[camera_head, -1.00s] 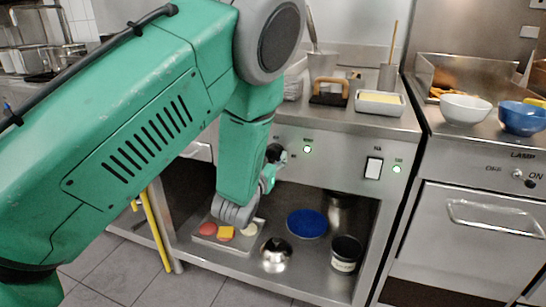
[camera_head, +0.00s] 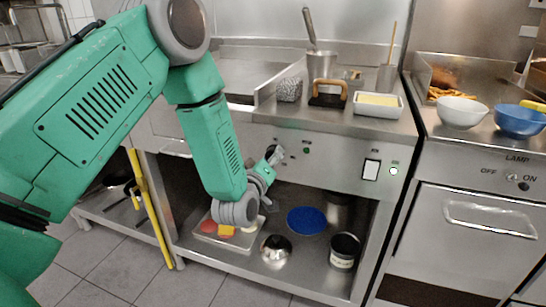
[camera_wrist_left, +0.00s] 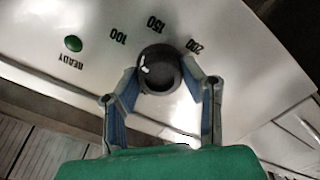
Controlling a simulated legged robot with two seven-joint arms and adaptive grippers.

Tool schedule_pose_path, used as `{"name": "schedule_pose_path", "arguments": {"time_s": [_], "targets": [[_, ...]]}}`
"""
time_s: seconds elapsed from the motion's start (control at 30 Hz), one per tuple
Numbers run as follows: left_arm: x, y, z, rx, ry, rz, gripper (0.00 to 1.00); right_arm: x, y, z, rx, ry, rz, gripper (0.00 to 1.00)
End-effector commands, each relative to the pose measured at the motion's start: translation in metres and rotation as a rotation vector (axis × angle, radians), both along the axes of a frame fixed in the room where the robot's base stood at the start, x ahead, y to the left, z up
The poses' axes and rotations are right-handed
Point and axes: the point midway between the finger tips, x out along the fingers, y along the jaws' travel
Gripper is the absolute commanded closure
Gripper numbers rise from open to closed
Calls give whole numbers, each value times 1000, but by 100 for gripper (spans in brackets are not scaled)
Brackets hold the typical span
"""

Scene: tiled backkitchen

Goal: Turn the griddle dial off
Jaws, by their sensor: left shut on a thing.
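The griddle dial is a round black knob (camera_wrist_left: 158,70) on the steel front panel (camera_wrist_left: 225,28), with printed marks 100, 150 and 200 above it in the left wrist view. My left gripper (camera_wrist_left: 162,78) is shut on the dial, one finger on each side. In the head view the left gripper (camera_head: 272,157) is at the panel, and its fingers mostly hide the dial. The green READY lamp (camera_wrist_left: 73,43) looks unlit; it also shows dark in the head view (camera_head: 306,150). My right gripper is not in view.
The shelf below holds a tray (camera_head: 208,240) of food pieces, a blue plate (camera_head: 306,221) and pots. A griddle press (camera_head: 327,97) stands on the counter.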

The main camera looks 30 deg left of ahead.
Motion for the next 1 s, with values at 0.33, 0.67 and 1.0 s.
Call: {"name": "schedule_pose_path", "arguments": {"time_s": [0.33, 0.67, 1.0], "targets": [[0, 7, 1, -321, -87, 14, 93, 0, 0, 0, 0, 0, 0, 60], [0, 8, -2, -626, -160, 16, 93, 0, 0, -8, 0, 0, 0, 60], [-1, 8, -6, -941, -233, 17, 93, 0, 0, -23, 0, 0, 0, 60]]}}
